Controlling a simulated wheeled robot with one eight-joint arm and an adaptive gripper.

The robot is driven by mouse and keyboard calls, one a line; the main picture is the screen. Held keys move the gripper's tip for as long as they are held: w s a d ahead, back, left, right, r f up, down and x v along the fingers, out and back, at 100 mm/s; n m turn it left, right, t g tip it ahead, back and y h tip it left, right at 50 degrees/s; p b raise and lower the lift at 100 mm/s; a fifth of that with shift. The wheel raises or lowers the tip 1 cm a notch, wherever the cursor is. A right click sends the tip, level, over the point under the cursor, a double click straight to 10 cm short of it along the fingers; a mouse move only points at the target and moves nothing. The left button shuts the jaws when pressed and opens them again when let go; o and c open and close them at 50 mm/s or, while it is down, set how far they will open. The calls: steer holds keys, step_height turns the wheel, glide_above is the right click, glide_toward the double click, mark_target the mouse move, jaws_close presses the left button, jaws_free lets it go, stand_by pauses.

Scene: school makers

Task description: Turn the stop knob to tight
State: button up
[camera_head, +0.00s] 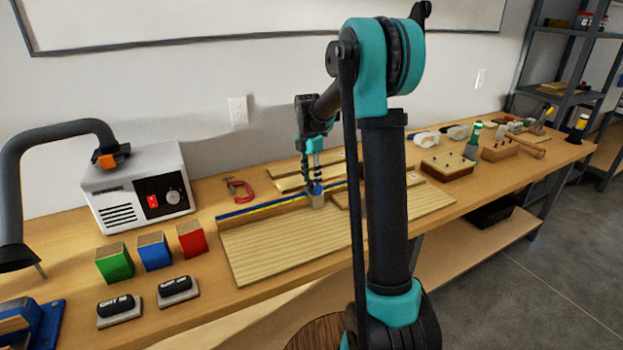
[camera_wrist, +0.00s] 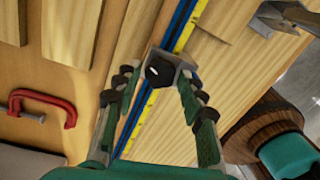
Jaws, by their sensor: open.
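The stop is a small grey metal block (camera_head: 318,200) on a blue and yellow measuring rail (camera_head: 270,208) along the back of a wooden board. In the wrist view, its dark knob (camera_wrist: 159,70) carries a short white mark. My gripper (camera_head: 313,180) points down over the stop. In the wrist view my gripper (camera_wrist: 158,78) is open, with one green finger on each side of the knob. I cannot tell whether either fingertip touches it. In the head view the fingers and arm partly hide the knob.
A red clamp (camera_head: 238,188) lies left of the rail. A grey machine (camera_head: 138,187) and coloured blocks (camera_head: 154,251) stand at the left. Wooden strips (camera_head: 290,183) lie behind the rail. A grey metal piece (camera_wrist: 285,17) sits at the upper right in the wrist view.

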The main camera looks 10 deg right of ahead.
steer(key=shift+f, duration=0.25)
steer(key=c, duration=0.9)
